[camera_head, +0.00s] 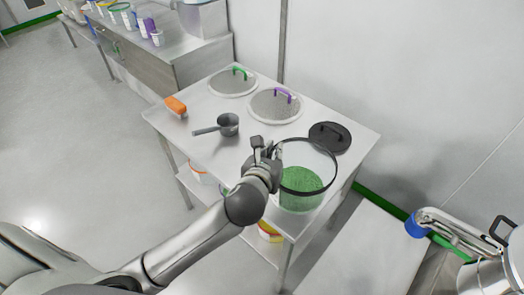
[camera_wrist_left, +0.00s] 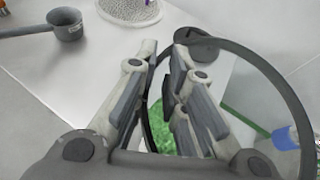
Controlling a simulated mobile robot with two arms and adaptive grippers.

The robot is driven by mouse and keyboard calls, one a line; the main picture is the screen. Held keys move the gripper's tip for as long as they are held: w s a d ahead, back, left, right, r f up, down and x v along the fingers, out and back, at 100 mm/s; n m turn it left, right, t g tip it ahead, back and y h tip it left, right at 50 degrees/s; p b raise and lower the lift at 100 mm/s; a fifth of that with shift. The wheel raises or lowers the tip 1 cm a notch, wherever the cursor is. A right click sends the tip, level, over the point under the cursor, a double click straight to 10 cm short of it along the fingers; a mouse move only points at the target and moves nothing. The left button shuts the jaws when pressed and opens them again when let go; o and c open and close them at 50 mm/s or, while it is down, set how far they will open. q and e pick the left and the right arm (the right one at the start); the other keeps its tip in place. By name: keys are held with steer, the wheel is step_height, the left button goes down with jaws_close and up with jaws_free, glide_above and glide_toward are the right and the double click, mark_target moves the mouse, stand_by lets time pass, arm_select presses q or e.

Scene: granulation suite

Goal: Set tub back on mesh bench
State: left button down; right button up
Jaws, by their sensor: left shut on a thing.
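The tub (camera_head: 308,172) is clear, with a black rim and green granules inside. In the wrist view its dark rim (camera_wrist_left: 287,90) curves around the right side. My left gripper (camera_head: 264,148) is shut on the near-left part of the rim. The tub looks upright at the right front of the steel bench (camera_head: 196,140), overlapping its front edge in the head view. I cannot tell whether its base touches the top. The bench carries two round mesh lids, one with a green handle (camera_head: 234,83) and one with a purple handle (camera_head: 275,105). My right gripper is not in view.
A grey scoop (camera_head: 228,124), an orange-handled tool (camera_head: 176,106) and a black lid (camera_head: 330,137) lie on the bench. Lower shelves hold tubs, one yellow and red (camera_head: 268,234). Silver equipment with a blue end (camera_head: 415,226) stands at right. The bench's left front is clear.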

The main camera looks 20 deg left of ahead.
arm_select(q)
steer(key=w+a+f+p, duration=0.1)
steer(key=w+a+f, duration=0.3)
steer(key=f, duration=0.5)
steer(key=shift+w+a+f, duration=0.35)
steer(key=shift+w, duration=0.05)
steer(key=c, duration=1.9)
jaws_free()
steer(key=shift+f, duration=0.2)
steer(key=shift+c, duration=0.2)
steer(key=o, duration=0.5)
steer(key=shift+c, duration=0.2)
steer(key=shift+r, duration=0.15)
